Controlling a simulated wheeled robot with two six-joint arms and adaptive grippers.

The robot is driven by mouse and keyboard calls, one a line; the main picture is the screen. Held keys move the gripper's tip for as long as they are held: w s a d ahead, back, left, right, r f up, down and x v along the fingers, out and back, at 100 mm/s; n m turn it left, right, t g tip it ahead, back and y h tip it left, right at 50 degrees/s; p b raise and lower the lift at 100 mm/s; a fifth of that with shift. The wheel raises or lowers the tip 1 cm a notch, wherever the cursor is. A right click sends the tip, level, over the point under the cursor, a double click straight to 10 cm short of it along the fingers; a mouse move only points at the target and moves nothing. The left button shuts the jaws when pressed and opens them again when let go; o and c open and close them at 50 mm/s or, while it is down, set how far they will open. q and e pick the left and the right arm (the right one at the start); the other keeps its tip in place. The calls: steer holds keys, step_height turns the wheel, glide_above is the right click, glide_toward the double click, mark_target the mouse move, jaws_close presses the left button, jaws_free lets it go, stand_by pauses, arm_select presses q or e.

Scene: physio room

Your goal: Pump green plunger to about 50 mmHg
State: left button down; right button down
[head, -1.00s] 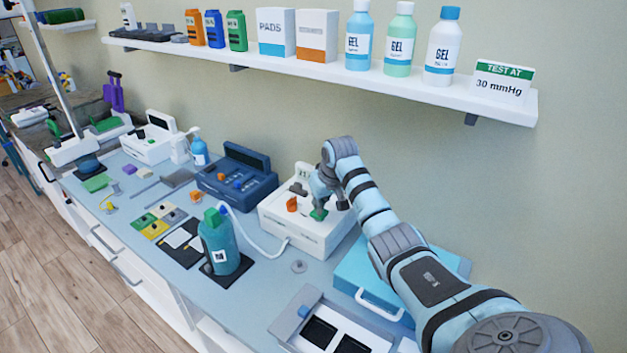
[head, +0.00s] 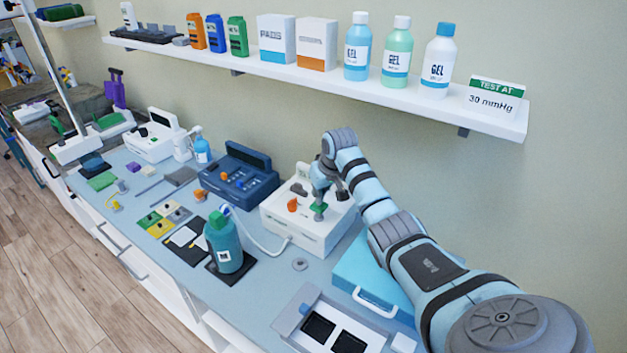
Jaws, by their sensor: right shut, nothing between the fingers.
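The green plunger (head: 319,207) stands on top of a white pump unit (head: 283,233), with a short grey shaft showing under its cap. My right gripper (head: 322,194) is shut and empty, pointing down just above the plunger cap; I cannot tell whether it touches it. The unit also has an orange knob (head: 293,204) and a small upright display (head: 303,171), partly behind the gripper; its reading is too small to tell. A white hose runs from the unit to a teal cuffed cylinder (head: 223,245). My left gripper is not in view.
A dark blue device (head: 238,178) stands left of the pump unit. A light blue case (head: 372,270) lies under my right arm, with a grey tray (head: 323,325) in front. The shelf (head: 400,95) above holds bottles, boxes and a sign (head: 494,95) reading "TEST AT 30 mmHg".

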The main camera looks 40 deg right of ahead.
steer(key=shift+f+b, duration=0.9)
steer(key=shift+f, duration=1.25)
step_height(320, 180, up, 3)
steer(key=p, duration=0.3)
steer(key=shift+f, duration=0.15)
steer(key=shift+r, duration=0.85)
steer(key=shift+f, duration=0.15)
